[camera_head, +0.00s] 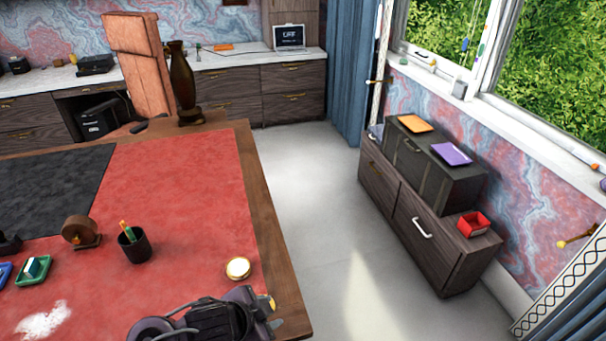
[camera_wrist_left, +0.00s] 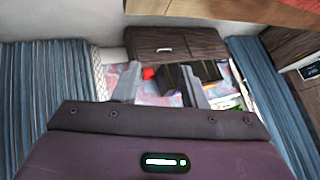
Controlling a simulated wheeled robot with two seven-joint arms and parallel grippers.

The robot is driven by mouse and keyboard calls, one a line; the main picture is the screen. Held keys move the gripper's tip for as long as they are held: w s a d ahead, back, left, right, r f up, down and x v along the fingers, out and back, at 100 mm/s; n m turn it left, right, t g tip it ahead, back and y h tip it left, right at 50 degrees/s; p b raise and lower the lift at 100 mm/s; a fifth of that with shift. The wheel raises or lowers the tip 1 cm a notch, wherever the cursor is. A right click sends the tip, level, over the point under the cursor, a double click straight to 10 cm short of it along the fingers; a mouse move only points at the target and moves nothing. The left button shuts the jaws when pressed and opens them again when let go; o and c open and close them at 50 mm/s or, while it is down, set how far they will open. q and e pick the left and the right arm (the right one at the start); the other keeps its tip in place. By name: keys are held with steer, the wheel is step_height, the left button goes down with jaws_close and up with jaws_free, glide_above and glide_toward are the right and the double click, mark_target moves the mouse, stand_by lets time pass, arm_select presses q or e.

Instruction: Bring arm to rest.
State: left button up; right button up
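My left gripper (camera_head: 272,314) is at the bottom of the head view, low over the near right corner of the red-topped desk (camera_head: 190,185). It points right, towards the desk's wooden edge. In the left wrist view its two fingers (camera_wrist_left: 158,86) stand apart with a clear gap and nothing between them. The left wrist picture is upside down and shows the drawer cabinet beyond the fingers. My right gripper is in neither view.
A round gold-rimmed object (camera_head: 238,268) lies on the desk just beyond my left gripper. A pen cup (camera_head: 134,245) and a brown tape-like roll (camera_head: 80,232) stand farther left. A brown vase (camera_head: 184,85) stands at the far corner. Open floor separates desk and drawer cabinet (camera_head: 425,225).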

arm_select(q)
steer(key=s+a+r+n+g+y, duration=0.2)
steer(key=s+a+n+g+y, duration=0.15)
steer(key=s+a+n, duration=0.8)
step_height(320, 180, down, 35)
steer(key=s+g+b, duration=0.1)
steer(key=s+b, duration=0.2)
steer(key=s+a+f+b, duration=0.1)
steer(key=s+a+f, duration=0.1)
steer(key=s+f, duration=0.7)
steer(key=s+a+f+g+y+b, duration=0.1)
steer(key=s+a+f, duration=0.1)
steer(key=s+f, duration=0.7)
steer(key=shift+s+f+m, duration=0.2)
steer(key=shift+f+m, duration=0.05)
steer(key=shift+m, duration=0.2)
steer(key=shift+a, duration=0.15)
